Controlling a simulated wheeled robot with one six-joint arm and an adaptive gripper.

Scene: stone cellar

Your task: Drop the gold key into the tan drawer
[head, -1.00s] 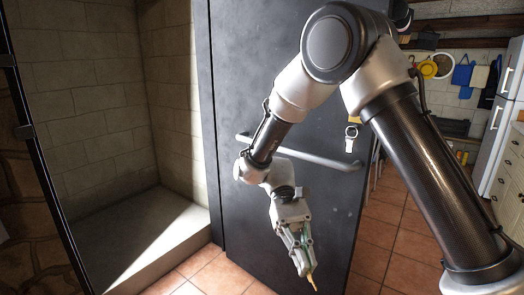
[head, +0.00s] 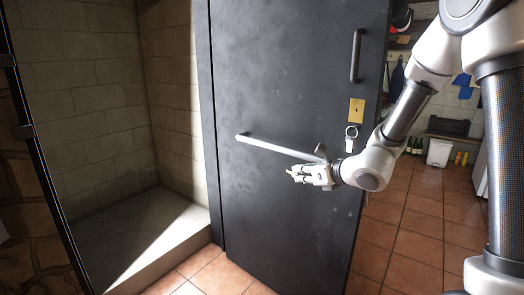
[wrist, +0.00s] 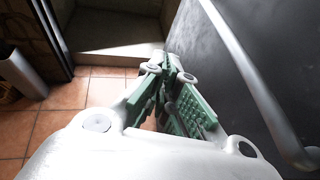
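My gripper (head: 294,172) is in front of the dark door, just below its slanted bar handle, with its fingers pointing left. In the wrist view my gripper's green-padded fingers (wrist: 171,64) converge and look shut at the tips. No gold key shows between them; a small thing there could be hidden. A key ring with a pale tag (head: 350,138) hangs at the door's brass lock plate (head: 357,110); I cannot tell whether a gold key is on it. No tan drawer is in view.
The dark door (head: 270,90) stands close in front of me, with its bar handle (head: 275,147) near my wrist. A stone-walled alcove with a raised floor (head: 140,235) is at left. Tiled floor (head: 400,240) runs right, towards a white bin (head: 439,152).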

